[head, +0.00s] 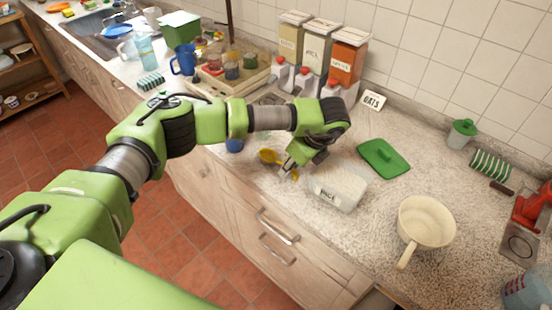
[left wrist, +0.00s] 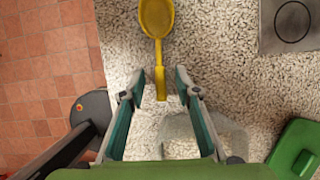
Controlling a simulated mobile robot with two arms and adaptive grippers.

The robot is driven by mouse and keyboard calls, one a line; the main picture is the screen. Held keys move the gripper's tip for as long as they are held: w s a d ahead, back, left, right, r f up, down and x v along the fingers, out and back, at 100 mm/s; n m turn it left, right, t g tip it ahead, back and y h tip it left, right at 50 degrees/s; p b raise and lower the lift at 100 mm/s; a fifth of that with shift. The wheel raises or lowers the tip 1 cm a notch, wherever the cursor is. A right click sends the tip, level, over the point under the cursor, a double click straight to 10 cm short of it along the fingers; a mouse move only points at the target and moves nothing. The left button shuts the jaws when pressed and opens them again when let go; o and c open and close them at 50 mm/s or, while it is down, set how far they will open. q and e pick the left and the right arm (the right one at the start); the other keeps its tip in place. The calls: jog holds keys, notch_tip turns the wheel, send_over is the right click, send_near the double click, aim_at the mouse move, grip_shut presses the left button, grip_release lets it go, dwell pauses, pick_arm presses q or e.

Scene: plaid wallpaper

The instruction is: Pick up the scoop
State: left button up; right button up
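The yellow scoop (head: 268,156) lies on the speckled counter, left of the clear container labelled "RICE" (head: 338,187). In the left wrist view the scoop (left wrist: 157,18) has its bowl at the top and its handle pointing down between my fingers. My left gripper (head: 287,171) is at the handle end of the scoop. In the left wrist view my left gripper (left wrist: 161,84) is open, with a finger on each side of the handle and a gap on both sides. My right gripper is not in view.
A green lid (head: 383,157) lies right of the rice container, and a cream pan (head: 425,222) stands further right. Dispensers (head: 318,52) stand against the tiled wall.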

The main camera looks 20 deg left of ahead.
pick_arm(q)
jog(key=shift+c, duration=0.4)
grip_shut()
jog(key=shift+r, duration=0.55)
jog(key=s+d+r+b, duration=0.3)
jog(key=s+r+b, duration=0.2)
jog(key=s+r, duration=0.7)
jog(key=shift+s, duration=0.9)
